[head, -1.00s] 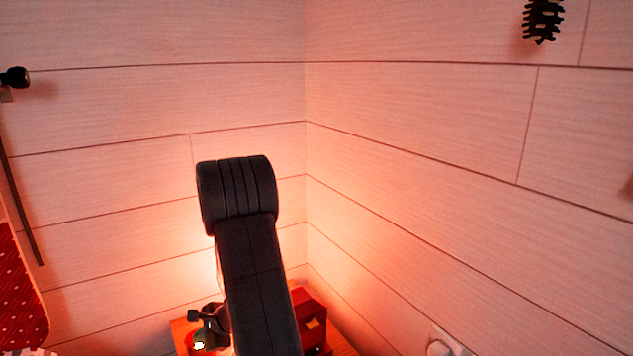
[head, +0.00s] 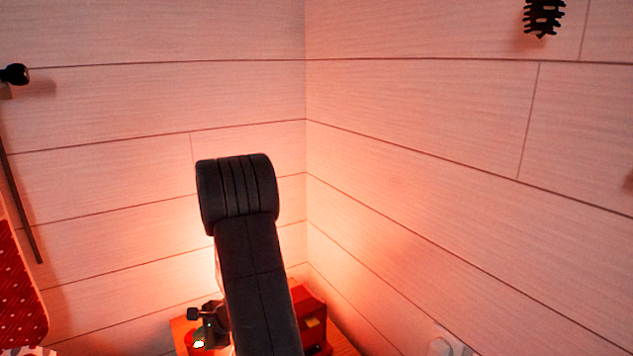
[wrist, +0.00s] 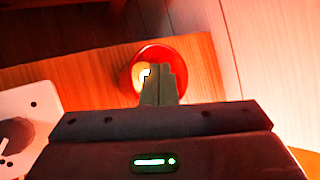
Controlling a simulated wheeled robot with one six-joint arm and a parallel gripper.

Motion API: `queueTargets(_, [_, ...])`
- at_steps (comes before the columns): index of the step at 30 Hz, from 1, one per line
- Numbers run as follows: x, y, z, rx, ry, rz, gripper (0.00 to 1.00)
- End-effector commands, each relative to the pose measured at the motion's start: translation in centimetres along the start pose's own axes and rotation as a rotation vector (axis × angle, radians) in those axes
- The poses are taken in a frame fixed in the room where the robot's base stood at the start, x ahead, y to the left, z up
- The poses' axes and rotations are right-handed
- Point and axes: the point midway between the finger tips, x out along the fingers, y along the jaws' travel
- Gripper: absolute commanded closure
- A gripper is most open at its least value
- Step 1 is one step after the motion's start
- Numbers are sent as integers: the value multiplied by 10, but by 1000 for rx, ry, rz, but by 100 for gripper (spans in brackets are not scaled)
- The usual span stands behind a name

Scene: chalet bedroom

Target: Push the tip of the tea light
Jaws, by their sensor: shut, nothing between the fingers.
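The tea light (wrist: 146,74) glows as a small bright spot inside a red round holder (wrist: 160,53) on a wooden top, in the wrist view. My gripper (wrist: 159,70) is shut and empty, and its fingertips overlap the holder in that view, just right of the bright spot. The fingers hide part of the holder's inside, and I cannot tell whether they touch the tea light. In the head view the bright flame (head: 199,343) shows low down, just below my wrist parts. My arm covers much of that area, and the fingertips cannot be made out there.
The wooden top (wrist: 95,82) has bare room left of the holder in the wrist view. A red box-like piece (head: 312,310) stands right of my arm in the head view. Plank walls (head: 420,170) meet in a corner behind. A white wall fitting (head: 442,346) is at lower right.

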Motion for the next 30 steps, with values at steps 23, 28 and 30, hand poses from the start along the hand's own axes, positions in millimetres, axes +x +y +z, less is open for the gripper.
queueTargets(23, [-32,-23,24,-1,-1,0,100])
queueTargets(28, [-42,-31,31,-1,-1,-1,100])
queueTargets(30, [-43,-32,32,0,-1,0,100])
